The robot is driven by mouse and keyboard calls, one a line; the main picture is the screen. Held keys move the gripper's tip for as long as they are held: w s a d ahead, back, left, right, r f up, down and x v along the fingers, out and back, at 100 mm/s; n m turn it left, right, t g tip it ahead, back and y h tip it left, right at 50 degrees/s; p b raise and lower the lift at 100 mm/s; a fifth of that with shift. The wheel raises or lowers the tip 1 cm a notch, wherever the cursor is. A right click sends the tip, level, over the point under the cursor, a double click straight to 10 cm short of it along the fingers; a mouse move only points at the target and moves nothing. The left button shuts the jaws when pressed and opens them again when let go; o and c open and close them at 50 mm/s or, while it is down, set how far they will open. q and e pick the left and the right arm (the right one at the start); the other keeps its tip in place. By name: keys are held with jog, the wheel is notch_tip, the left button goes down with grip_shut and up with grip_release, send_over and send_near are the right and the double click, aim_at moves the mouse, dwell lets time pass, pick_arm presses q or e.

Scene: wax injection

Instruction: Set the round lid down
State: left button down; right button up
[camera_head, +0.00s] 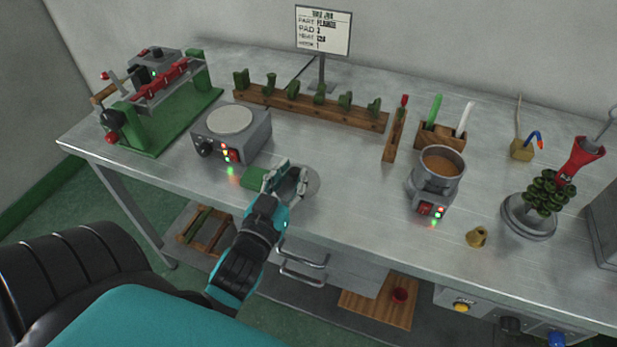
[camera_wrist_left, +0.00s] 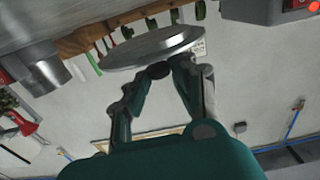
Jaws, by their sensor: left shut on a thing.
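The round lid (camera_head: 312,186) is a grey metal disc near the front edge of the bench in the head view. It fills the upper middle of the left wrist view (camera_wrist_left: 150,48), with its dark knob (camera_wrist_left: 158,70) between the fingertips. My left gripper (camera_head: 283,178) is shut on the lid by this knob and partly covers the disc in the head view. I cannot tell how far the lid is above the bench top. The melting pot (camera_head: 442,162) stands open to the right, with brown wax showing. My right gripper is not in view.
A green pad (camera_head: 254,177) lies just left of my left gripper. A grey hotplate (camera_head: 231,133) stands behind it. A wooden rack (camera_head: 310,106) with green pieces runs along the back. A small brass piece (camera_head: 477,236) stands near the front. The bench between lid and pot is clear.

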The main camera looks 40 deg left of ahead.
aim_at(311, 175)
pick_arm(q)
jog(key=w, duration=0.2)
jog(key=w+d, duration=0.1)
jog(key=w, duration=0.1)
jog(key=shift+d+f, duration=0.1)
jog(key=shift+f, duration=1.85)
jog(key=shift+f, duration=0.1)
jog(key=c, duration=1.1)
grip_release()
